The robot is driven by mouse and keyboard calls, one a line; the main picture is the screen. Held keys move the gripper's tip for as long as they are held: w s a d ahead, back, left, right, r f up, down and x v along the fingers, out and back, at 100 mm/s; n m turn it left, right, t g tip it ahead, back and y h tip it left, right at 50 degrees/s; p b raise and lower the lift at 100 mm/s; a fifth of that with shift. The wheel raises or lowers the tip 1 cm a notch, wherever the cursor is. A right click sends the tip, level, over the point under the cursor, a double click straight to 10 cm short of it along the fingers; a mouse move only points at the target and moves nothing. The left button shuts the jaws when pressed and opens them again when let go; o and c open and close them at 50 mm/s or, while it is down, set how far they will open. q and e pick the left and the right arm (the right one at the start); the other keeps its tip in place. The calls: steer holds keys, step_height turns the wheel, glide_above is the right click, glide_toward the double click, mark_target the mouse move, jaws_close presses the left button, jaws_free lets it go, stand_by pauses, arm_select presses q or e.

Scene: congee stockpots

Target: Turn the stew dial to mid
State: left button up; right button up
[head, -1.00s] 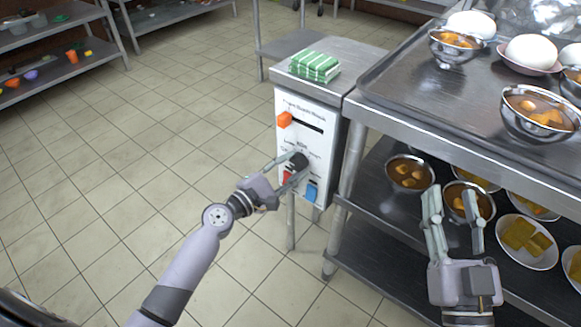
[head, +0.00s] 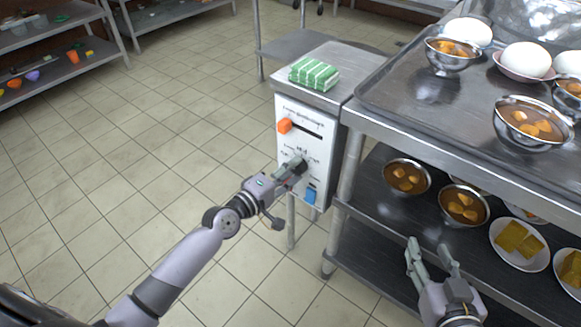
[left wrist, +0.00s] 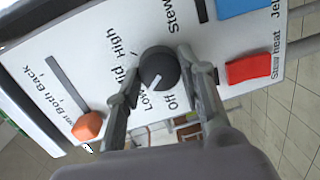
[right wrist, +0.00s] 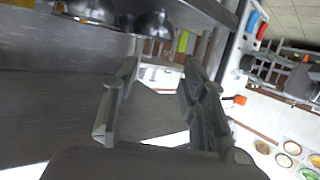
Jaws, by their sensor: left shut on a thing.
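The stew dial (left wrist: 160,68) is a round black knob on the white control panel (head: 290,148). In the left wrist view its white mark points toward the printed "Low", with "Off", "Mid" and "High" around it. My left gripper (left wrist: 158,66) has one finger on each side of the dial and is shut on it. In the head view my left gripper (head: 296,165) covers most of the dial. My right gripper (head: 430,252) is open and empty in front of the lower shelf; it also shows in the right wrist view (right wrist: 158,75).
The panel also has an orange slider knob (head: 284,125), a blue switch (head: 310,194) and a red switch (left wrist: 248,70). A green striped packet (head: 314,73) lies on top of the cabinet. The steel rack (head: 440,135) at right holds bowls and plates. The floor at left is clear.

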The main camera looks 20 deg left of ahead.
arm_select(q)
steer(key=shift+r+m+p, duration=0.15)
steer(key=shift+m+p, duration=0.7)
steer(key=shift+m, duration=0.35)
steer(key=m+y+p, duration=0.1)
steer(key=m+p, duration=0.1)
steer(key=shift+d+m, duration=0.1)
steer(key=shift+m, duration=0.2)
steer(key=shift+m+p, duration=0.7)
steer(key=shift+m, duration=0.2)
arm_select(e)
steer(key=s+d+f+g+h, duration=0.1)
steer(key=s+d+f+g, duration=0.1)
steer(key=s+f+g, duration=0.2)
steer(key=s+d+f+g+h, duration=0.1)
steer(key=s+d+f+g, duration=0.2)
steer(key=s+g, duration=0.3)
steer(key=shift+s+d+f+m+h, duration=0.35)
steer(key=shift+s+f, duration=0.55)
steer(key=shift+s, duration=1.8)
arm_select(q)
steer(key=shift+s, duration=0.1)
steer(key=o, duration=1.1)
steer(key=shift+o, duration=0.2)
arm_select(e)
steer(key=shift+r, duration=0.1)
arm_select(q)
steer(key=v, duration=1.2)
